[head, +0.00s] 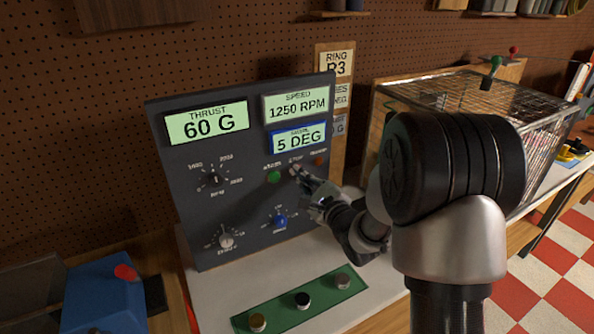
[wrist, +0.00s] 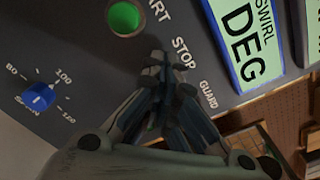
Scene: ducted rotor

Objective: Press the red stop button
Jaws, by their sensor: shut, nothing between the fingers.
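The grey control panel (head: 190,165) stands upright on the bench with a STOP label (wrist: 183,55) between the START and GUARD labels. The red stop button itself cannot be made out; my gripper covers the spot by that label. My gripper (head: 299,173) is shut and empty, with its fingertips at the panel face just under the STOP label. In the wrist view my gripper (wrist: 165,66) also has its closed tips by the label. I cannot tell whether they touch the button. A green button (head: 274,177) sits just left of the fingertips and shows in the wrist view (wrist: 124,17).
A blue knob (head: 280,222) and a grey knob (head: 226,240) are lower on the panel. Displays read 60 G, 1250 RPM and 5 DEG. A green strip (head: 280,310) with three knobs lies in front. A wire cage (head: 420,92) stands right, a blue box (head: 105,295) left.

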